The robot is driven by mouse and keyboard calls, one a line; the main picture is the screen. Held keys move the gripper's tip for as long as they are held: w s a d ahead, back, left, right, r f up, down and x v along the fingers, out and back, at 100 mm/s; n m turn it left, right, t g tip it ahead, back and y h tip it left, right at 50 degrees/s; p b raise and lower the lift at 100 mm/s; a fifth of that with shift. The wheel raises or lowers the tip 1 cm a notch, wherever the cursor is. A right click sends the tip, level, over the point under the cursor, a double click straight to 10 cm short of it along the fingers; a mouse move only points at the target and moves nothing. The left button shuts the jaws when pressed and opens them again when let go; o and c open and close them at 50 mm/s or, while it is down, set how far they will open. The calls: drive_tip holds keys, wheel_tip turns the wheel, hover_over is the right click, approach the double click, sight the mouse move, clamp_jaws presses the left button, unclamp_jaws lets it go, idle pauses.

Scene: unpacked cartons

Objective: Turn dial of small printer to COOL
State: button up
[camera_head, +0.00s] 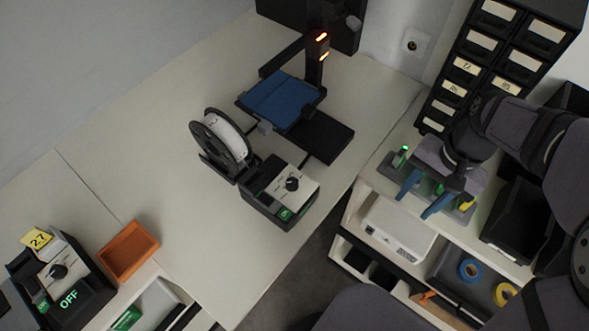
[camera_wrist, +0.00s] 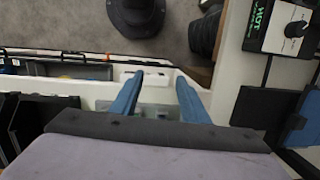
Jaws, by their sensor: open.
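The small printer has a blue bed (camera_head: 281,101) on a black frame with a white spool at its left. Its control box (camera_head: 268,207) stands in front, with a pale top and a black dial (camera_head: 292,184). A green display on the box's front is small here. The box also shows in the wrist view, where its display (camera_wrist: 261,14) reads HOT and the dial (camera_wrist: 296,28) has a white mark. My gripper (camera_head: 412,207) is open and empty, well right of the box, above the right-hand bench. Its blue fingers (camera_wrist: 159,78) point away from the dial.
A second box (camera_head: 72,290) at lower left has a dial, a yellow 27 tag and an OFF display. An orange tray (camera_head: 128,250) sits beside it. Drawers (camera_head: 497,60) and a black bin (camera_head: 512,228) crowd the right. The bench left of the spool is clear.

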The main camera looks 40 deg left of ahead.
drive_tip(key=s+a+r+g+p, duration=0.1)
drive_tip(key=a+r, duration=0.1)
drive_tip(key=a, duration=0.5)
drive_tip(key=s+a+r+g, duration=0.1)
drive_tip(key=a+r, duration=0.1)
drive_tip(key=a, duration=0.6)
drive_tip(key=g+p, duration=0.1)
approach(292, 182)
drive_tip(key=shift+h, duration=0.4)
drive_tip(key=shift+a+p+x, duration=0.15)
drive_tip(key=shift+p+x, duration=0.45)
drive_tip(key=shift+x, duration=1.4)
drive_tip(key=shift+a+p+x, duration=0.2)
drive_tip(key=shift+p+x, duration=0.35)
drive_tip(key=shift+x, duration=1.45)
drive_tip(key=shift+c, duration=0.5)
clamp_jaws()
